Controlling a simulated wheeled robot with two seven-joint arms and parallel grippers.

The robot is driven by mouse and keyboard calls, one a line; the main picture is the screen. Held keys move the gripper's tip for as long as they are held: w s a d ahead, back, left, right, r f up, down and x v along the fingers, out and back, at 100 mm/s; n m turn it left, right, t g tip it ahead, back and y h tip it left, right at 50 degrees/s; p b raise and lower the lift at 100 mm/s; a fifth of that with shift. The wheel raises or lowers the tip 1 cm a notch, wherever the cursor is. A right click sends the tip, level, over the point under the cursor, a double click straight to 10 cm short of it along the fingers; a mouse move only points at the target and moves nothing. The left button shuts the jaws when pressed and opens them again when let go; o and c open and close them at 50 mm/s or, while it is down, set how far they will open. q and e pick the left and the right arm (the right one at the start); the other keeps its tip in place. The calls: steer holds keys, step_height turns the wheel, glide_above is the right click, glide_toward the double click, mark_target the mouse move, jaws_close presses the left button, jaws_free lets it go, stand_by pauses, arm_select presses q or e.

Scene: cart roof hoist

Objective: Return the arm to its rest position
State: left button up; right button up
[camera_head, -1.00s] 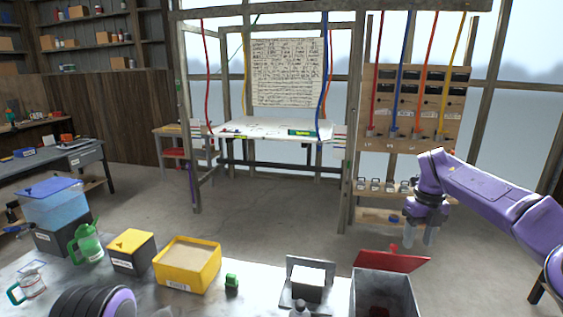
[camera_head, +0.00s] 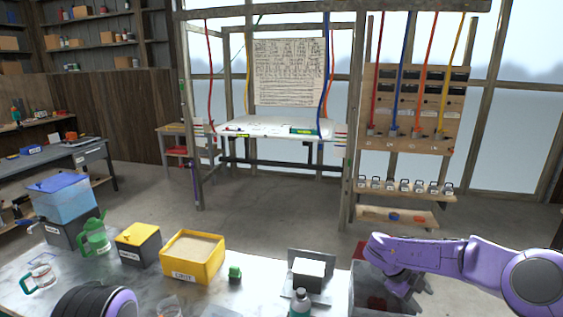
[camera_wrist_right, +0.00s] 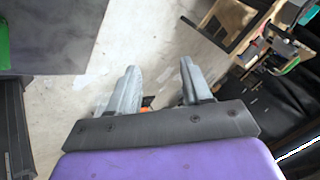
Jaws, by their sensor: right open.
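My right arm is purple and comes in from the right in the head view. My right gripper (camera_head: 408,291) is low at the right end of the near table, in front of the metal bin with the red lid, which it largely hides. In the right wrist view the two grey fingers of the right gripper (camera_wrist_right: 160,85) stand apart with bare floor between them, holding nothing. A purple and dark part of my left arm shows at the bottom left of the head view; its gripper is out of frame.
The near table (camera_head: 215,295) holds a yellow sand box (camera_head: 193,262), a black and yellow box (camera_head: 138,245), a green watering can (camera_head: 93,236), a small green object (camera_head: 235,272) and a white block (camera_head: 309,270). A wooden frame and white table (camera_head: 270,128) stand behind. The floor (camera_head: 270,205) between is clear.

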steer(key=s+a+f+n+t, duration=0.1)
steer(key=s+f+n+t, duration=0.1)
steer(key=s+f+n, duration=0.3)
steer(key=s+a+f+n+t, duration=0.1)
steer(key=s+f+n+t, duration=0.1)
steer(key=s+f+n, duration=0.3)
steer(key=s+a+f+n+t+h, duration=0.1)
steer(key=s+f+n+t, duration=0.1)
steer(key=s+f+n, duration=0.3)
step_height(320, 180, down, 2)
steer(key=shift+f+t, duration=0.25)
steer(key=shift+t, duration=0.15)
steer(key=s+a+f+n+g+y, duration=0.1)
steer(key=s+a+f+n+y, duration=0.2)
steer(key=s, duration=0.8)
steer(key=s+f+n+g+y, duration=0.1)
steer(key=s+n+g+y, duration=0.3)
steer(key=s, duration=0.8)
step_height(320, 180, down, 15)
steer(key=n+t+h+b, duration=0.1)
steer(key=t+b, duration=0.1)
steer(key=b, duration=1.2)
steer(key=shift+r, duration=0.15)
steer(key=shift+s+a, duration=0.1)
steer(key=shift+c, duration=0.6)
steer(key=shift+s, duration=0.1)
